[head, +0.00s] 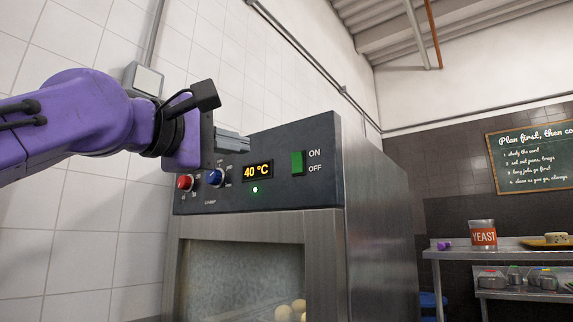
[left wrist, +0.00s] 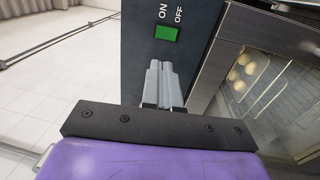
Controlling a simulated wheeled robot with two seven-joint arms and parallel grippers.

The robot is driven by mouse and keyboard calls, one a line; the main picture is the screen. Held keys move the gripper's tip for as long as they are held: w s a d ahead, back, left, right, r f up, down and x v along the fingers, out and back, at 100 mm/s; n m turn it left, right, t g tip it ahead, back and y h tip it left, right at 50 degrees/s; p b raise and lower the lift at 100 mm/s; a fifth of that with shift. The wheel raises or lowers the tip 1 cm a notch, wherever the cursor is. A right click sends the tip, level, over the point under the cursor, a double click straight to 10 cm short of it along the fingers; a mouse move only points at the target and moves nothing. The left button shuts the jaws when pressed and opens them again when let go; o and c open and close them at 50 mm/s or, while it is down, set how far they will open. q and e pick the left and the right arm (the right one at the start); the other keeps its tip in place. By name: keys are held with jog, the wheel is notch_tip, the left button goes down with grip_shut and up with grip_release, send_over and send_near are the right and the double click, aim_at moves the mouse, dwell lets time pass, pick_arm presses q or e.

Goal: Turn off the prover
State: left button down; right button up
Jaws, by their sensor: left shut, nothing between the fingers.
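The prover (head: 385,210) is a steel cabinet with a dark control panel (head: 325,187) across its top front. The panel has a green rocker switch (head: 297,162) with ON above and OFF below, a display reading 40 °C, a lit green lamp, a red knob and a blue knob. My left gripper (head: 233,141) is shut and empty in front of the panel, left of the switch. In the left wrist view its fingers (left wrist: 160,82) point at the switch (left wrist: 166,33), with a gap between. My right gripper is not in view.
The prover's glass door (head: 245,275) is below the panel, with dough balls (head: 290,312) behind it. A tiled wall stands at the left. At the right, a steel table (head: 505,254) holds a yeast tin (head: 482,234).

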pick_arm(q)
jog(key=p, duration=0.9)
send_near(295, 157)
jog(key=r, duration=0.1)
jog(key=x, duration=0.2)
jog(key=p+x, duration=0.1)
jog(key=x, duration=0.1)
jog(key=f+p+x, duration=0.1)
jog(key=x, duration=0.2)
jog(key=shift+f, duration=0.1)
jog(key=shift+s, duration=0.15)
